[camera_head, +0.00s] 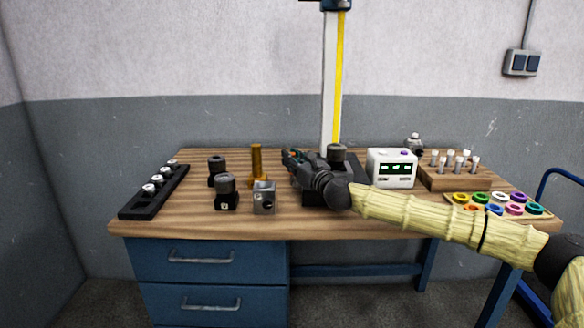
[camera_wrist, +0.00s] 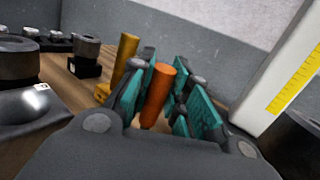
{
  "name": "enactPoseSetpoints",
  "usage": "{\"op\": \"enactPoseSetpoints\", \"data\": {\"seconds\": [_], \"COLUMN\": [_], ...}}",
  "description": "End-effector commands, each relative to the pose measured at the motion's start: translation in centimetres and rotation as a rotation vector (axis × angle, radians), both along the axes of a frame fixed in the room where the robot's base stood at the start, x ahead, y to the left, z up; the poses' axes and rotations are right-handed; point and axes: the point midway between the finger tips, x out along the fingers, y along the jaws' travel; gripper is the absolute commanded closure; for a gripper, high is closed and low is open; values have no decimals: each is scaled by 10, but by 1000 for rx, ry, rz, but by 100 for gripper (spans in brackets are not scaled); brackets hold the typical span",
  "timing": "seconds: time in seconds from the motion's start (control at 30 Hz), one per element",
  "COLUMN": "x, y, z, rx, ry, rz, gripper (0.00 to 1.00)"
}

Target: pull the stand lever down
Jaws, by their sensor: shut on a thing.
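The stand has a white column with a yellow scale (camera_head: 332,90), rising from the back of the bench; part of the column shows at the right of the wrist view (camera_wrist: 287,75). An orange cylindrical handle, which looks like the stand lever (camera_wrist: 157,95), stands between the teal finger pads in the wrist view, tilted slightly. My gripper (camera_head: 290,160) is shut on this handle, at the left of the column. In the head view my fingers hide most of the handle. The lever's joint to the stand is hidden.
A brass post (camera_head: 256,163), a metal block (camera_head: 264,198) and dark cylinders on blocks (camera_head: 226,192) stand left of my gripper. A black rack (camera_head: 154,190) is at the far left. A white display box (camera_head: 391,168), a wooden pin block (camera_head: 452,178) and a coloured-ring tray (camera_head: 497,205) are right.

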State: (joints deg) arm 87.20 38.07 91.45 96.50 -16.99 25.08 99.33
Motion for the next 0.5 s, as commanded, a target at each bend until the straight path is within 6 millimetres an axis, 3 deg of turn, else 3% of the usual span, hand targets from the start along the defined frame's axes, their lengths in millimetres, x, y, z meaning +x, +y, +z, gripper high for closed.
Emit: {"op": "enactPoseSetpoints", "data": {"seconds": [0.5], "x": [-8], "y": [-1], "z": [-5], "rx": [0], "ry": [-90], "rz": [-2], "gripper": [100]}}
